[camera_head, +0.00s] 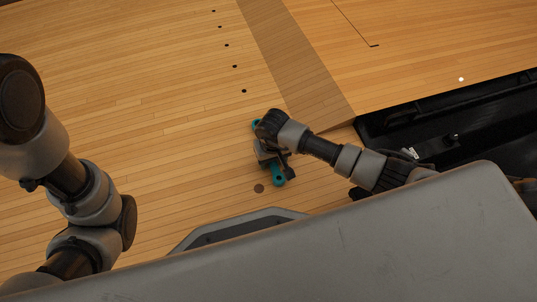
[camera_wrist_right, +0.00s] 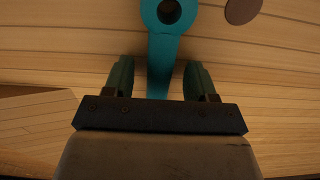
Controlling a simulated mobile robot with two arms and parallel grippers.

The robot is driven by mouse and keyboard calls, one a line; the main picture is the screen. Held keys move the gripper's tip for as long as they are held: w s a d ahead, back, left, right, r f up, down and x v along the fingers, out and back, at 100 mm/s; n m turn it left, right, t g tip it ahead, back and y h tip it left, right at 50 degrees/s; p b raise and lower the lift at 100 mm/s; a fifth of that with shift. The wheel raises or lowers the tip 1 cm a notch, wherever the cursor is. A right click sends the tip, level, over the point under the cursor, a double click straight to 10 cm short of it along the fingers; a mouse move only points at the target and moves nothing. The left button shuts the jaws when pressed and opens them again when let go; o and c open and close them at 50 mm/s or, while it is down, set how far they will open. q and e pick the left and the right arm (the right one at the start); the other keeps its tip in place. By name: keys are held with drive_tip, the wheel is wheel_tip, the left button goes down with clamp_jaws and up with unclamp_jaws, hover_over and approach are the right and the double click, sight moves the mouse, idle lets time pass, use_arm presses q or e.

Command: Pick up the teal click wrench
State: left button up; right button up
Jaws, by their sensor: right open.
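The teal click wrench (camera_head: 278,178) lies on the wooden lane floor in the head view. My right wrist covers its middle, and its two ends show on either side. In the right wrist view the wrench (camera_wrist_right: 163,50) has a round end with a hole at the top, and its handle runs down between the fingers. My right gripper (camera_wrist_right: 160,78) is open, with one finger on each side of the handle and a visible gap to both. In the head view my right gripper (camera_head: 268,158) is over the wrench. My left arm shows at the left, but its gripper is out of view.
The wooden floor (camera_head: 130,90) is clear around the wrench, with a dark round dot (camera_head: 259,188) close to its near end. A black gutter (camera_head: 440,115) with a raised edge runs along the right side.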

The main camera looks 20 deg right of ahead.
clamp_jaws()
idle(0.4)
